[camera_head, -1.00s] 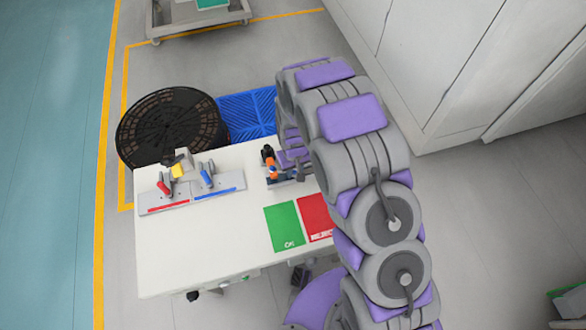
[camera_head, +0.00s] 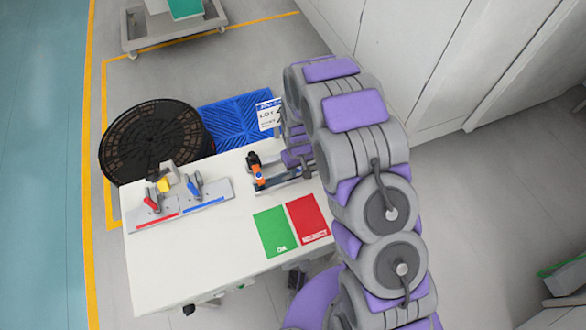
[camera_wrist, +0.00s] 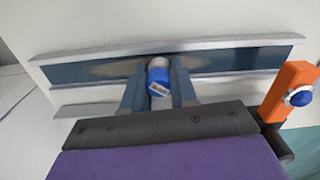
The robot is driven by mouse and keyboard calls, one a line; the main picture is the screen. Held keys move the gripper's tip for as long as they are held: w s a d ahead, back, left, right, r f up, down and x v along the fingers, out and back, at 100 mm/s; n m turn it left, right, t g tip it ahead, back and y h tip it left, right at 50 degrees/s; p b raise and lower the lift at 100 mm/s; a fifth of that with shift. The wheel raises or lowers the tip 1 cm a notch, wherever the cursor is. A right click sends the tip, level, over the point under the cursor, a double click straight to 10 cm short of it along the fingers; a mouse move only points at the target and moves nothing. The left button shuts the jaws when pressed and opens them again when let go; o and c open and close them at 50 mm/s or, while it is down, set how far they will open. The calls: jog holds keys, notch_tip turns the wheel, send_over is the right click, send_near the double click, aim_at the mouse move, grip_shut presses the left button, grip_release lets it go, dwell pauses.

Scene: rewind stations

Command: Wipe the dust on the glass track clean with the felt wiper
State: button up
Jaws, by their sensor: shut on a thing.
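In the wrist view the glass track (camera_wrist: 245,60) is a dark blue strip between two pale rails, running across the picture. A tan dust patch (camera_wrist: 115,70) lies on it, mostly left of the middle. My gripper (camera_wrist: 158,78) is shut on the felt wiper (camera_wrist: 158,84), a blue cylinder with a white label and a pale end. The pale end is over the track at the dust's right part; I cannot tell whether it touches the glass. In the head view the track (camera_head: 284,181) shows partly beside my arm, which hides the gripper and wiper.
An orange post with a blue knob (camera_wrist: 298,96) stands right of my gripper, close to it. On the white table (camera_head: 190,265) are a green mat (camera_head: 275,232), a red mat (camera_head: 308,220) and a clamp fixture (camera_head: 182,207). A black reel (camera_head: 150,140) stands behind on the left.

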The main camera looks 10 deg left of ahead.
aim_at(280, 178)
jog(key=shift+w+d+p, duration=0.1)
jog(key=shift+w+d, duration=0.55)
jog(key=shift+d, duration=0.2)
jog(key=shift+w+d+p, duration=0.1)
jog(key=shift+w+d, duration=0.5)
jog(key=shift+d, duration=0.3)
jog(key=shift+w+d+p, duration=0.1)
jog(key=shift+w+d, duration=0.55)
jog(key=shift+d, duration=0.2)
jog(key=shift+w+d, duration=0.45)
jog(key=shift+d, duration=0.25)
jog(key=shift+w+d, duration=0.4)
jog(key=shift+d, duration=0.25)
jog(key=shift+r, duration=0.1)
